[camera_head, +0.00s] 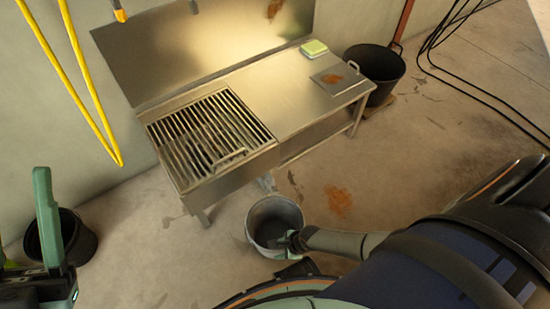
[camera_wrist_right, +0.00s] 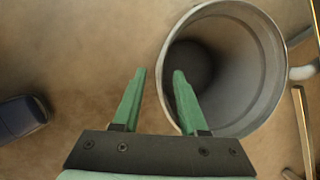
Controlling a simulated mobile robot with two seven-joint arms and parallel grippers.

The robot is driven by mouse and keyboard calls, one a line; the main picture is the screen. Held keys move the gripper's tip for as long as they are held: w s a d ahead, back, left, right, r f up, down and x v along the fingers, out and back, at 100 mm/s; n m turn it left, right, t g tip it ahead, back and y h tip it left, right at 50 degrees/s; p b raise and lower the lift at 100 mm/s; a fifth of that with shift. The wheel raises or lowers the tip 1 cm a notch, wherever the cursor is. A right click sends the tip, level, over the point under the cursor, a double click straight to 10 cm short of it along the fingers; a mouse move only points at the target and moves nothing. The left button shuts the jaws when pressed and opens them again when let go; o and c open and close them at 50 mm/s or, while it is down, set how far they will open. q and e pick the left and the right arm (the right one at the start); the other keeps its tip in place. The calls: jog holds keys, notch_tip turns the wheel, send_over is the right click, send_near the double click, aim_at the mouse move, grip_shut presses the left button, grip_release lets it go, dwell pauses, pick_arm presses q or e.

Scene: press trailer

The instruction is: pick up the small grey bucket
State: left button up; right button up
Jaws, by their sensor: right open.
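The small grey bucket (camera_head: 262,217) stands upright on the floor in front of the metal bench, its open top facing up. In the right wrist view the bucket (camera_wrist_right: 245,70) fills the upper right. My right gripper (camera_head: 284,240) is at the bucket's near right rim. In the right wrist view the gripper (camera_wrist_right: 158,75) is open, with the near left rim passing between its green fingers. One finger overlaps the bucket's opening and the other is outside; I cannot tell whether either touches. One green finger of my left gripper (camera_head: 46,215) shows at the lower left, away from the bucket.
The metal bench (camera_head: 275,88) with a slatted grate (camera_head: 209,132) and a sponge (camera_head: 314,47) stands behind the bucket. A black bucket (camera_head: 372,63) is at its right end, another (camera_head: 78,238) at the left. Yellow hose (camera_head: 85,85) hangs left; black cables (camera_head: 480,100) lie right.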

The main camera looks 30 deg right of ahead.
aim_at(273, 251)
jog(key=b+x, duration=0.4)
jog(key=x, duration=0.1)
jog(key=shift+w, duration=0.2)
jog(key=shift+r, duration=0.1)
grip_shut()
dwell(0.3)
dwell(0.9)
